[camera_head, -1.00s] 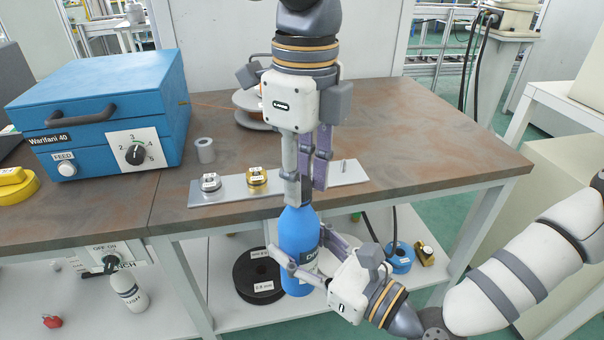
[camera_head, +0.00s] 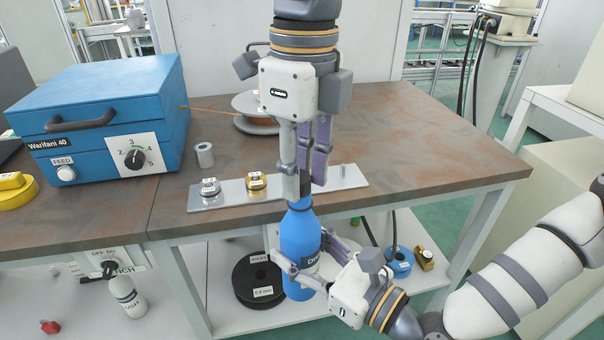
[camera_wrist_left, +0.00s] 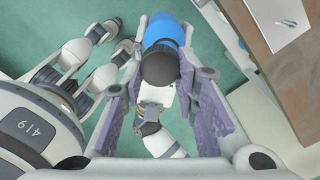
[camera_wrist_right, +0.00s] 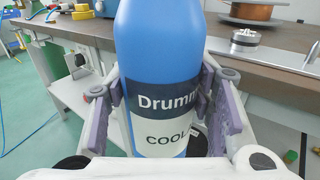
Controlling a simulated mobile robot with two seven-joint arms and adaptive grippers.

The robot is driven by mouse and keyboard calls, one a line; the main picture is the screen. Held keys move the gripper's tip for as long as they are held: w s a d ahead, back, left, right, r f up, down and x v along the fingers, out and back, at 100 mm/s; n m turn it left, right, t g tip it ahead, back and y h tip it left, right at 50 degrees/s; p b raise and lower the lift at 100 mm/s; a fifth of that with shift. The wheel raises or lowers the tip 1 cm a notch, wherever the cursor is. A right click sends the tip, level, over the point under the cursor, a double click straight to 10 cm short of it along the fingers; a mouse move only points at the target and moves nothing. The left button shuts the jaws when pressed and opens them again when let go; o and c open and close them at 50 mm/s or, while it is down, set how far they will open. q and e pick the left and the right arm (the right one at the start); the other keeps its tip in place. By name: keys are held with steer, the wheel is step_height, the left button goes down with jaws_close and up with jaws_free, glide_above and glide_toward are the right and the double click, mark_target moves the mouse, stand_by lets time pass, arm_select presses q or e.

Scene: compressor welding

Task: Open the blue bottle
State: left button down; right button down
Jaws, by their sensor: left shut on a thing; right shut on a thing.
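The blue bottle (camera_head: 299,238) stands upright in front of the table edge, with a dark and white label on its body. My right gripper (camera_head: 306,265) comes from the lower right and is shut around the bottle's body; the body also fills the middle of the right wrist view (camera_wrist_right: 170,60). My left gripper (camera_head: 302,195) points straight down from above and is shut on the bottle's black cap (camera_wrist_left: 159,64). In the head view the fingers largely hide the cap. The left wrist view shows the cap between the fingers, with the blue shoulder beyond it.
The brown table (camera_head: 420,140) carries a blue feeder box (camera_head: 100,115), a grey plate (camera_head: 230,197) with small fittings, a grey cylinder (camera_head: 205,154) and a wire spool (camera_head: 256,112). A black spool (camera_head: 257,283) lies on the lower shelf behind the bottle.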

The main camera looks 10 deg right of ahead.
arm_select(q)
steer(key=shift+r, duration=0.25)
steer(key=shift+r, duration=0.1)
step_height(320, 180, up, 4)
steer(key=shift+d+f, duration=0.1)
steer(key=shift+w, duration=0.1)
